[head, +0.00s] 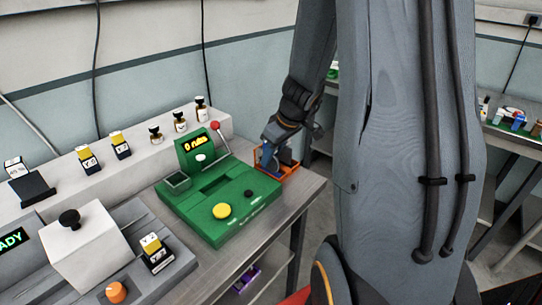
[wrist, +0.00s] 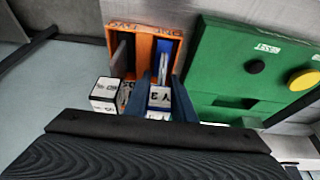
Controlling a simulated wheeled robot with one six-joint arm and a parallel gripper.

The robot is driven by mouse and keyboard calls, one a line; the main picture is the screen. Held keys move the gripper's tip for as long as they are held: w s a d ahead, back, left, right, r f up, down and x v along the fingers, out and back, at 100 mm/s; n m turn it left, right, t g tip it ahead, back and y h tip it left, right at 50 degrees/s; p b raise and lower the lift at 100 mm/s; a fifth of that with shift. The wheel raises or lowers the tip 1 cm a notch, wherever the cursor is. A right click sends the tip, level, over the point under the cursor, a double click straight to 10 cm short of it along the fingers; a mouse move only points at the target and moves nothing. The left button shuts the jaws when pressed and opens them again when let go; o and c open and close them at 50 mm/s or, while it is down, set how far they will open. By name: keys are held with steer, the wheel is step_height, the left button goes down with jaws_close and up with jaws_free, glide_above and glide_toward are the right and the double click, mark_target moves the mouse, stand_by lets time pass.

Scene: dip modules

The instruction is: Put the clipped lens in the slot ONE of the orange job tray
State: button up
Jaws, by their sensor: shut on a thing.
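My gripper (wrist: 160,103) is shut at the right compartment on the clipped lens, a white-topped block marked Y 3 (wrist: 159,98). A blue plate (wrist: 165,55) shows in that compartment. In the head view my gripper (head: 270,150) is low over the tray. The lens's lower end is hidden, so seating cannot be told.
A white-topped block marked ND (wrist: 104,91) stands at the tray's left compartment, beside my fingers. The green box (head: 215,205) with yellow button and red-knobbed lever is close to the tray.

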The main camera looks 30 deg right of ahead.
steer(key=shift+f, duration=0.1)
steer(key=o, duration=1.1)
steer(key=shift+c, duration=0.2)
steer(key=shift+r, duration=0.45)
steer(key=b+v, duration=0.1)
steer(key=v, duration=1)
steer(key=shift+s, duration=0.2)
steer(key=shift+r, duration=0.1)
